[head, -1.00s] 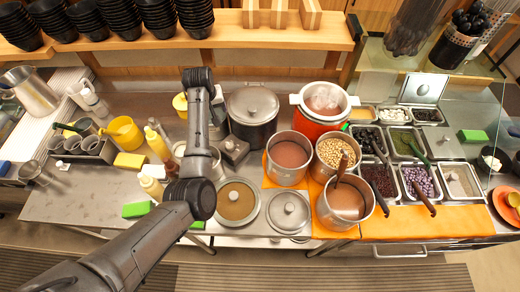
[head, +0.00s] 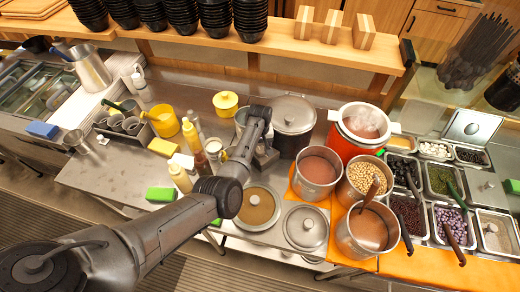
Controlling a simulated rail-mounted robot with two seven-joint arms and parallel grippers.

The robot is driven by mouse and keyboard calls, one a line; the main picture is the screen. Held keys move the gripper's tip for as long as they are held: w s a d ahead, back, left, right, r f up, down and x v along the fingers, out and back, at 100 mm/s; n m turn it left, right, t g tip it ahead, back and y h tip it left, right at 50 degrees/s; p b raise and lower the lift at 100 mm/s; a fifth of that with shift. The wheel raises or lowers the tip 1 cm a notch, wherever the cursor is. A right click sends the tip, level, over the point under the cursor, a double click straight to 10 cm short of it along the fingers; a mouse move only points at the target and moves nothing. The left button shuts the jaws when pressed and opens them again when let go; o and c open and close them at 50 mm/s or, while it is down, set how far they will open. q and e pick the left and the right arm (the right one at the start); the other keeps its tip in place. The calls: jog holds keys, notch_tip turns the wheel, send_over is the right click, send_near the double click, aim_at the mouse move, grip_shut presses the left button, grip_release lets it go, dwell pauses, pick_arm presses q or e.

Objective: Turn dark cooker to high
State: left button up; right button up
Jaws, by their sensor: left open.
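The dark cooker (head: 293,118) is a dark grey round pot with a lid, standing toward the back of the steel counter. Its front lower side is partly hidden, and I cannot make out its control or setting. My left arm reaches in from the lower left, and my left gripper (head: 268,136) is just left of the dark cooker, near its front. It is open and holds nothing that I can see. Its fingertips are small and partly hidden by the wrist, so I cannot tell whether they touch anything. My right gripper is not in view.
An orange-red cooker (head: 352,143) with a white rim steams to the right. Open pots of beans and liquid stand in front of it. Bottles (head: 180,178) crowd the left side.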

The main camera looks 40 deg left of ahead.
aim_at(260, 150)
pick_arm(q)
jog(key=shift+f+b, duration=0.35)
jog(key=shift+f, duration=1.45)
jog(key=shift+c, duration=0.3)
jog(key=c, duration=0.9)
